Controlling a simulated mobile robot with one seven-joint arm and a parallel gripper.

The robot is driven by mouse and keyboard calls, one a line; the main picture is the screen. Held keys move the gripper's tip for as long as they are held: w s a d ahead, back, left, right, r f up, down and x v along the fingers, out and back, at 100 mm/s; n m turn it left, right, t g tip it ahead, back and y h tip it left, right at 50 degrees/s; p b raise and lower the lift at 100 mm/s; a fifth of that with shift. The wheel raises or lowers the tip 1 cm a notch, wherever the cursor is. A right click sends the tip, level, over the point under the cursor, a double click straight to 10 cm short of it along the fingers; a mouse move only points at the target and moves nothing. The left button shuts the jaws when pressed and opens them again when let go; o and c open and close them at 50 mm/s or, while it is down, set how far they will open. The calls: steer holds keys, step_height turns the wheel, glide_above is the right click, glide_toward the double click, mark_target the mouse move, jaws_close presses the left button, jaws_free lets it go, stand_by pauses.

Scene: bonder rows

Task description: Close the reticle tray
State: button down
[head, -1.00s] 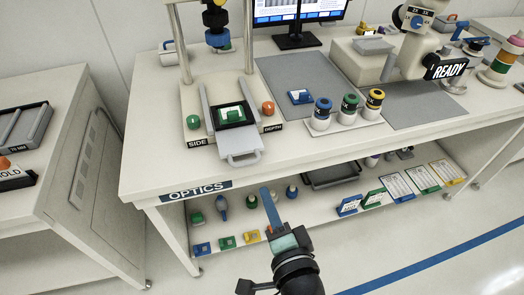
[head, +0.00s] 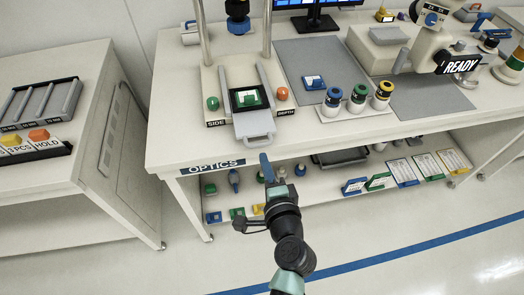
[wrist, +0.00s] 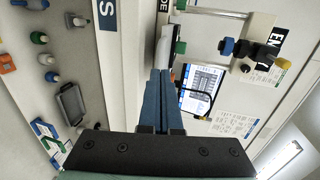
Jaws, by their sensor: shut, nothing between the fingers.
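The reticle tray (head: 255,123) is a light grey slide with a loop handle at its front. My gripper (head: 264,157) has blue fingers, shut and empty. In the head view its tips are just below the tray handle; I cannot tell whether they touch it. In the wrist view the shut fingers (wrist: 160,75) point toward the bench edge, and they partly hide the area ahead.
A green knob (head: 212,103) and an orange knob (head: 282,93) flank the stage, between two posts. Blue, green and yellow capped jars (head: 357,98) stand to the right. A lower shelf (head: 325,185) holds small parts and cards. A side bench (head: 95,75) stands at left.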

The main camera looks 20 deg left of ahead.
mark_target(251, 113)
steer(key=shift+x, duration=1.85)
steer(key=r+b+x, duration=0.1)
steer(key=x, duration=0.2)
steer(key=b+x, duration=0.1)
steer(key=x, duration=0.3)
steer(key=r+b+x, duration=0.1)
steer(key=x, duration=0.3)
steer(key=shift+w+a+r, duration=0.15)
steer(key=shift+w+r, duration=0.05)
steer(key=shift+w, duration=0.2)
steer(key=shift+s+r, duration=0.1)
steer(key=shift+s, duration=0.15)
steer(key=p+v, duration=0.1)
steer(key=v, duration=1.2)
steer(key=shift+s+d+p, duration=0.2)
steer(key=shift+d+p, duration=0.1)
